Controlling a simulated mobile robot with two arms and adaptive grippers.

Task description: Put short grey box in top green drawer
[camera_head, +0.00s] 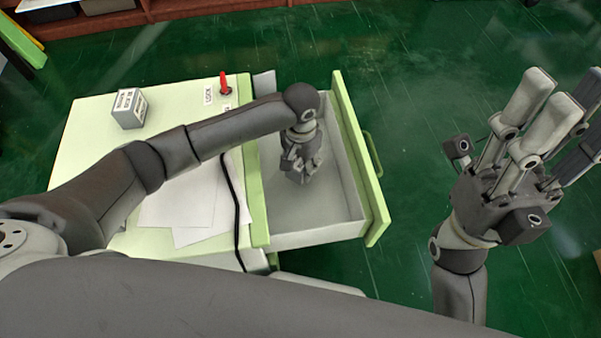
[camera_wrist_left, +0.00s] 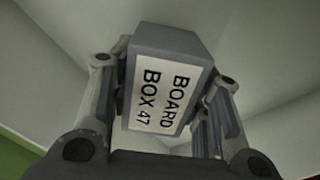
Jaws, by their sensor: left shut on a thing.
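My left gripper (camera_head: 301,168) reaches down into the open top green drawer (camera_head: 347,150). It is shut on a short grey box (camera_wrist_left: 172,40). In the left wrist view the box sits between the fingers, and its white label reads "BOARD BOX 47". The grey drawer interior is around and behind it. In the head view the box is mostly hidden by the gripper, and I cannot tell whether it touches the drawer floor. My right gripper (camera_head: 545,115) is raised at the right, fingers spread open and empty, apart from the drawer.
The green cabinet top (camera_head: 90,165) holds another small grey box (camera_head: 129,108) with a white label, white papers (camera_head: 190,205), a black cable and a red key switch (camera_head: 225,84) near a LOCK label. Green floor is clear right of the drawer. Shelving stands at the back.

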